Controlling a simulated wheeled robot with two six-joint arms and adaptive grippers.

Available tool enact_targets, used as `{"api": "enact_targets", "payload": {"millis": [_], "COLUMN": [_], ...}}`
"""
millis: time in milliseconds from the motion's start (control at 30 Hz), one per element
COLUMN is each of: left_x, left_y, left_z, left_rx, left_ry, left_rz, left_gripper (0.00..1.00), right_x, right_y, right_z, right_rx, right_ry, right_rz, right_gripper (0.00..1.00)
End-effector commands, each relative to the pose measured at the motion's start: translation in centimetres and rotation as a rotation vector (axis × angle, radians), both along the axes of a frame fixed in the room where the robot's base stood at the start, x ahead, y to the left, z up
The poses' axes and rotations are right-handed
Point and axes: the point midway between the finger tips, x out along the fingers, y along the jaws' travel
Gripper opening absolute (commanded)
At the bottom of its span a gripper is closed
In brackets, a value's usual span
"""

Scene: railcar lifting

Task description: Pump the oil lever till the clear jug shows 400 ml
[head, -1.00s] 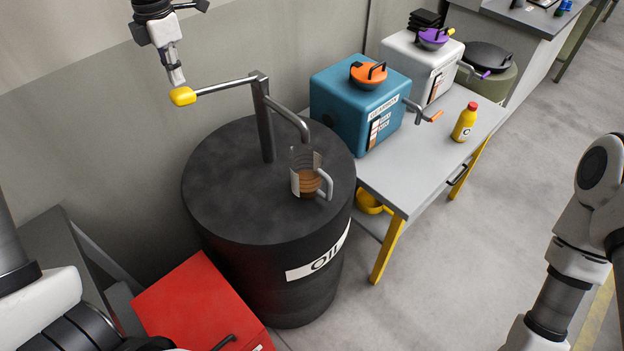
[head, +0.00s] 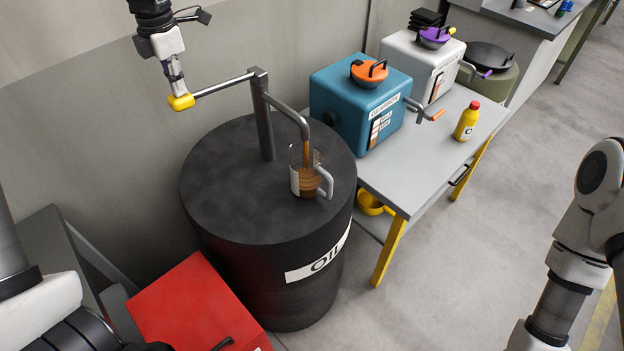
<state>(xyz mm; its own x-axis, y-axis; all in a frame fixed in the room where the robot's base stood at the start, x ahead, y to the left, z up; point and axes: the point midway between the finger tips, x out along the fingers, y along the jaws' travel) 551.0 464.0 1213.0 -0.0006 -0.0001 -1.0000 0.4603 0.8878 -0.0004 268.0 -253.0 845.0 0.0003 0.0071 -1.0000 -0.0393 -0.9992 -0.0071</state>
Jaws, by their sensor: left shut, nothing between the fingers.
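The oil lever (head: 222,86) has a yellow grip (head: 181,102) at its left end and joins a post on the black oil drum (head: 225,185). My left gripper (head: 179,90) is shut and empty, its fingertips right at the top of the yellow grip; they seem to touch it. Brown oil runs from the spout (head: 290,116) into the clear jug (head: 297,181) on the drum lid. The jug holds brown oil in its lower part; its marks are too small to read. My right gripper is out of view; only its arm shows at the right.
A grey table (head: 398,190) right of the drum bears a blue gearbox unit (head: 338,103), a white unit (head: 408,58) and a yellow bottle (head: 466,121). A red cabinet (head: 190,305) stands in front of the drum at lower left. Open floor lies at the right.

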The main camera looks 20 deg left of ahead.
Motion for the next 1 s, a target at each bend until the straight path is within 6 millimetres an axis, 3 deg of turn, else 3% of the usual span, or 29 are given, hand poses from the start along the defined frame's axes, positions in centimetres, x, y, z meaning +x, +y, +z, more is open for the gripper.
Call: {"api": "enact_targets", "payload": {"millis": [1000], "left_x": [0.0], "left_y": [0.0], "left_z": [-4.3], "left_rx": [0.000], "left_ry": [0.000], "left_rz": [0.000], "left_gripper": [0.00], "right_x": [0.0], "right_y": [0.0], "right_z": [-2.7], "right_rx": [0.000], "right_ry": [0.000], "right_rz": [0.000], "right_gripper": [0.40]}}
